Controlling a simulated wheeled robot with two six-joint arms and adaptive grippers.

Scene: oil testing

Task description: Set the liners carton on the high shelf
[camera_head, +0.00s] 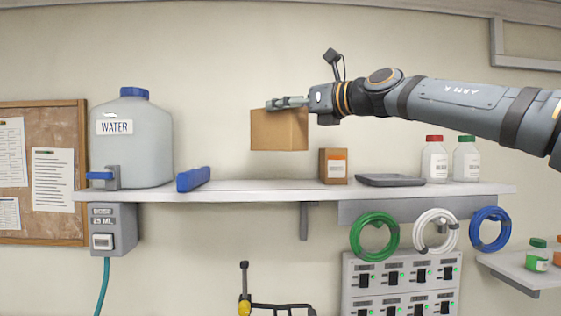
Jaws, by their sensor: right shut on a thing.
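A brown carton (278,132) hangs in the air above the high shelf (250,190), over its middle part. I take it to be the liners carton; no lettering shows on it. My right gripper (287,103), on the arm from the right, is shut on the carton at its top edge. The carton looks upright, with a gap between its bottom and the shelf. Part of the grip is hidden behind the fingers and the carton. My left gripper is not in view.
A smaller labelled box (334,166), a dark tray (390,180) and two capped bottles (434,160) stand on the right. A water jug (131,145) and a blue bar (193,179) are on the left. The shelf between the blue bar and small box is clear.

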